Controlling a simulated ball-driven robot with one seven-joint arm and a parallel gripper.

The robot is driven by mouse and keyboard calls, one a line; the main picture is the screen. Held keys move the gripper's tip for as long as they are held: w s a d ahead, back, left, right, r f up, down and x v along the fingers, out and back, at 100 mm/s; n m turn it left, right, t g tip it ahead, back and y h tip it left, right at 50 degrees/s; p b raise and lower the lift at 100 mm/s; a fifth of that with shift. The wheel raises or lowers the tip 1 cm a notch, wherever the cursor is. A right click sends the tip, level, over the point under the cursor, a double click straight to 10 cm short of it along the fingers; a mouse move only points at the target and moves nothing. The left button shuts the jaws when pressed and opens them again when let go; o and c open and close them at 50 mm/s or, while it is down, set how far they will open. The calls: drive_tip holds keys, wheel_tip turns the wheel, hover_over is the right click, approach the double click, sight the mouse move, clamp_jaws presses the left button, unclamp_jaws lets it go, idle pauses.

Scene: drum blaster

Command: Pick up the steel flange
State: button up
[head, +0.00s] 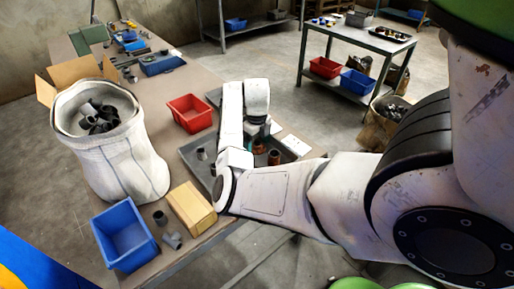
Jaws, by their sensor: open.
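I cannot make out the steel flange for certain. A dark grey tray (190,147) lies on the long table, partly hidden behind my arm. My gripper (260,141) points down over the right part of this tray and is open. Its fingertips are small and partly hidden, so I cannot tell whether they touch anything. A reddish-brown cylinder (274,157) stands in the tray just right of and below the gripper. A small grey cylindrical part (202,154) stands at the tray's left side.
A white sack of dark pipe pieces (120,165) stands left. A red bin (190,113), a blue bin (125,240), a cardboard box (191,208) and grey fittings (172,241) surround the tray. A white card (295,145) lies right. A second table (360,40) stands behind.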

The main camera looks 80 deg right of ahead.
drive_tip(key=shift+c, duration=0.3)
drive_tip(key=c, duration=1.2)
drive_tip(key=shift+c, duration=0.2)
drive_tip(key=shift+r, duration=0.15)
